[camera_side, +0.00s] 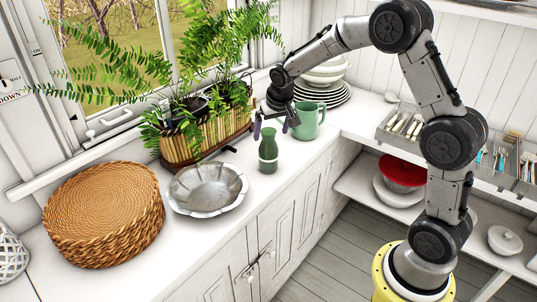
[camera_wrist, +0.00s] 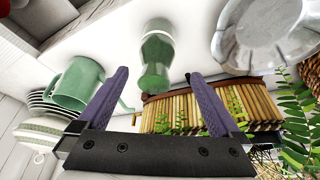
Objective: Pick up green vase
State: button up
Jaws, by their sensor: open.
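The green vase (camera_side: 268,152) stands upright on the white counter, between the metal bowl and the green mug. In the wrist view the vase (camera_wrist: 156,60) shows beyond my fingertips, roughly centred between them. My gripper (camera_side: 273,126) is open and empty, above and behind the vase in the side view, and apart from it. In the wrist view my gripper (camera_wrist: 158,75) shows two purple fingers spread wide with nothing between them.
A green mug (camera_side: 308,121) stands close to the right of my gripper, with stacked plates (camera_side: 322,94) behind. A fern planter (camera_side: 205,135) is behind left. A metal bowl (camera_side: 207,188) and woven basket (camera_side: 105,215) are left. The counter's front edge is near the vase.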

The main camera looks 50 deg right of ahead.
aim_at(270, 138)
jog(key=x, duration=0.4)
jog(key=shift+w+d+f, duration=0.1)
jog(key=shift+f, duration=0.25)
jog(key=shift+d+x, duration=0.1)
jog(key=shift+x, duration=1.25)
jog(key=shift+d+x, duration=0.15)
jog(key=shift+x, duration=1.2)
grip_shut()
jog(key=shift+r, duration=0.15)
